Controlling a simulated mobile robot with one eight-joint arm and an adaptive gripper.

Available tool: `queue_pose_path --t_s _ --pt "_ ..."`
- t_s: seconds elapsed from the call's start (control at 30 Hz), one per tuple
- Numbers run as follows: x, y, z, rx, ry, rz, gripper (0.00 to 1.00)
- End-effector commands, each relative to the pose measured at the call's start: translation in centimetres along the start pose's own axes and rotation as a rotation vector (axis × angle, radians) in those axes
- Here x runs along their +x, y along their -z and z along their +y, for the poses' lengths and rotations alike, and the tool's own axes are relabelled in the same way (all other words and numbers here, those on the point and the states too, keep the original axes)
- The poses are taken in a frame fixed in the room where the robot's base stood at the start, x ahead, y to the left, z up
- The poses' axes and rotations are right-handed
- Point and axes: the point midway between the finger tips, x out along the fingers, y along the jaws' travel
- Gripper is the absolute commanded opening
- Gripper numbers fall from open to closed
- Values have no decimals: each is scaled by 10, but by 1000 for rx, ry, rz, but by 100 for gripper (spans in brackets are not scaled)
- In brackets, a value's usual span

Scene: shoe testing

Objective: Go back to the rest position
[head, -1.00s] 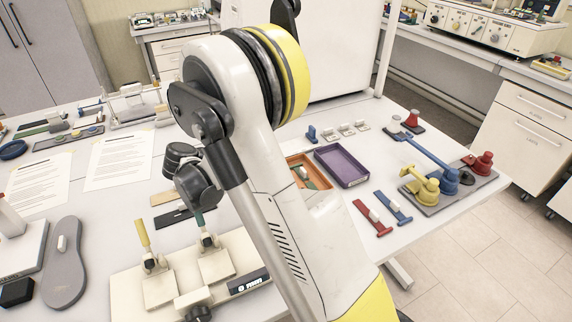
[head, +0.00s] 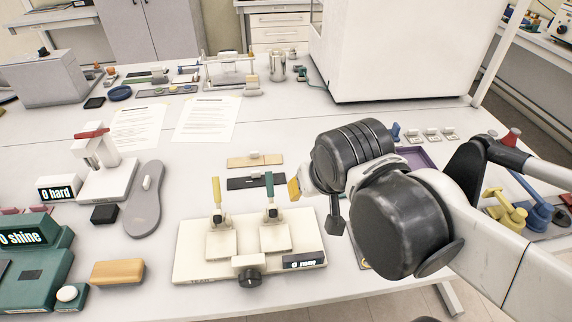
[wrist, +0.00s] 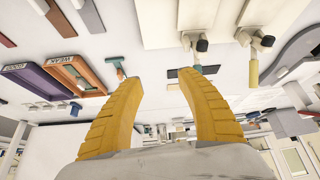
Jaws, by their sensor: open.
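My gripper (wrist: 160,78) shows in the wrist view as two yellow fingers spread wide apart, with nothing between them. In the head view only a small yellow part of my gripper (head: 294,188) shows; my dark wrist joints hide the rest. It is above the table, right of the cream two-lever device (head: 190,262). That device has a yellow lever (head: 216,192) and a green lever (head: 269,184), both upright. My gripper looks apart from the green lever.
A grey shoe sole (head: 144,212), a tan block (head: 117,272) and a green device (head: 35,262) lie left. A purple tray (wrist: 35,85) and an orange tray (wrist: 80,72) show in the wrist view. A large white cabinet (head: 400,50) stands behind.

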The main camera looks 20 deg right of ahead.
Motion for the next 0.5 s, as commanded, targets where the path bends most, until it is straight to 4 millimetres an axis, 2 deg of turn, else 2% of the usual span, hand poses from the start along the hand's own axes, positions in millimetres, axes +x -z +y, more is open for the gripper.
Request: queue_pose_path --t_s 0.03,0.2,0.5 --pt "-4 -6 -6 -30 31 23 45" --pt "-10 -13 -17 -93 84 70 45" --pt "-10 -13 -18 -99 88 74 45"
